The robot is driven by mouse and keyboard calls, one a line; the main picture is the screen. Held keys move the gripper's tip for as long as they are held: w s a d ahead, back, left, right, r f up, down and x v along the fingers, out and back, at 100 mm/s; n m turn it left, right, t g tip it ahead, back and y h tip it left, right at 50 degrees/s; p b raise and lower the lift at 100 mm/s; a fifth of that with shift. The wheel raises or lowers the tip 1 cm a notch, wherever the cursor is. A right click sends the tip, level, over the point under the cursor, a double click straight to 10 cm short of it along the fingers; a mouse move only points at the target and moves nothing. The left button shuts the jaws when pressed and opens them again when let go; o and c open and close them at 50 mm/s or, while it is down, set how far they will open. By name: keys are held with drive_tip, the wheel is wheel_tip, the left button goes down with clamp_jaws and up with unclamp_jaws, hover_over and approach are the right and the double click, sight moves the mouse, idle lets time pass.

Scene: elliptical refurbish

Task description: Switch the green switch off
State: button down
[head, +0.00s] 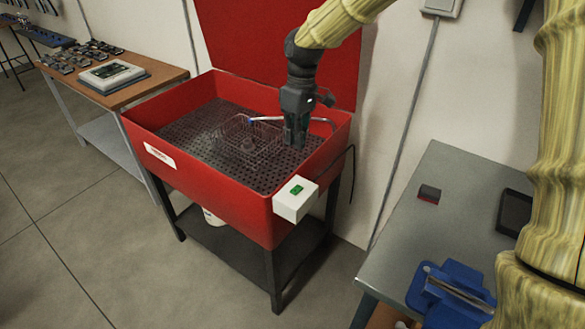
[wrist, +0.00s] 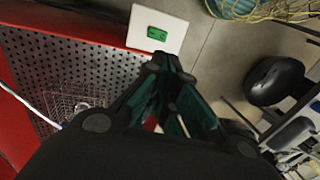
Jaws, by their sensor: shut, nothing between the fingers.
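The green switch (head: 297,190) is on top of a white box (head: 292,207) fixed to the front right corner of the red wash basin (head: 215,195). In the wrist view the green switch (wrist: 157,33) shows on the white box (wrist: 172,22), beyond the fingertips. My gripper (head: 295,143) points down over the right part of the basin, behind the switch and apart from it. In the wrist view my gripper (wrist: 168,62) has its fingertips together and holds nothing. I cannot tell the switch's position.
A wire basket (head: 245,138) and a hose lie in the basin, whose raised red lid (head: 285,50) stands behind. A grey table (head: 440,180) with a blue vise (head: 450,292) stands at the right. A wooden table (head: 150,80) stands at the left. Floor is clear in front.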

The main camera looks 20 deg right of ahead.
sight(293, 188)
drive_tip(key=f+p, duration=0.1)
drive_tip(key=f, duration=0.3)
drive_tip(key=s+a+f+p, duration=0.1)
drive_tip(key=f, duration=0.4)
drive_tip(key=f+p, duration=0.1)
drive_tip(key=f, duration=0.3)
drive_tip(key=shift+s+a+f, duration=0.15)
drive_tip(key=shift+a+f, duration=0.05)
drive_tip(key=shift+f, duration=0.1)
drive_tip(key=shift+f, duration=0.1)
drive_tip(key=shift+a+f, duration=0.15)
drive_tip(key=shift+f, duration=0.05)
drive_tip(key=shift+s, duration=0.1)
drive_tip(key=shift+r, duration=0.1)
drive_tip(key=shift+w+d+p, duration=0.3)
drive_tip(key=shift+w+d, duration=0.2)
drive_tip(key=shift+d, duration=0.15)
drive_tip(key=shift+r, duration=0.15)
